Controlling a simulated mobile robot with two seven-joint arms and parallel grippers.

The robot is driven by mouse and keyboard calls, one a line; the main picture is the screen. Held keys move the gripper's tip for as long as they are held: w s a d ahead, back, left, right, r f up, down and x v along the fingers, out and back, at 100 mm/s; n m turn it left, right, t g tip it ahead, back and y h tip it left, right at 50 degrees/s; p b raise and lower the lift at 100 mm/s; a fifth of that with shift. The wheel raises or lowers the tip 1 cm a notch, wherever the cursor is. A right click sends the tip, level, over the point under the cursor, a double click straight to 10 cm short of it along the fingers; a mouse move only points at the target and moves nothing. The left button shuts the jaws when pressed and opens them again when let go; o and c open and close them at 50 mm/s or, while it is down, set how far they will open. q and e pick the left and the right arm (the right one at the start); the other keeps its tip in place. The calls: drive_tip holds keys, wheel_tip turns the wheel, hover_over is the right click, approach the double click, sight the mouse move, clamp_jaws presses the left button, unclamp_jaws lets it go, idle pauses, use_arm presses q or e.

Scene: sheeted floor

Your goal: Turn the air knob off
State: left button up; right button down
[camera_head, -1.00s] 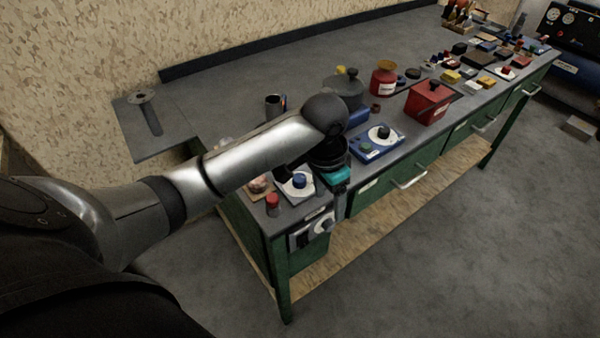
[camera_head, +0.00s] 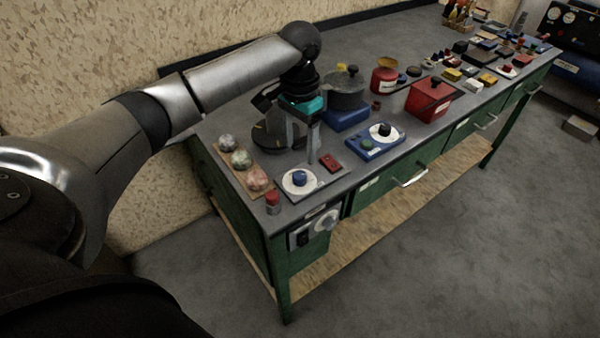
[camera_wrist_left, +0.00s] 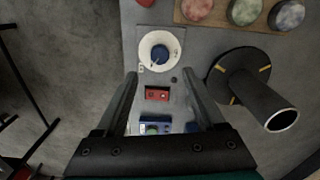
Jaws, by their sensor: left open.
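No label for the air knob can be read, so I cannot tell which knob it is. A blue knob on a white dial (camera_head: 299,179) sits on a grey plate at the near end of the bench; it also shows ahead of my fingers in the left wrist view (camera_wrist_left: 159,53). A black knob on a white dial (camera_head: 382,131) is on a blue box. A pale round knob (camera_head: 325,221) is on the bench's front panel beside a dark switch. My left gripper (camera_head: 301,150) is open and empty, above the bench behind the blue knob. It also shows in the left wrist view (camera_wrist_left: 160,74).
A black cylinder on a round base (camera_wrist_left: 262,97) is close to my gripper. A red box (camera_head: 428,99) stands farther along.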

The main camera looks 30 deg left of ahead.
sight(300, 174)
use_arm(q)
wheel_tip(300, 174, down, 9)
drive_tip(key=shift+r+b, duration=0.1)
drive_tip(key=shift+b, duration=0.8)
clamp_jaws()
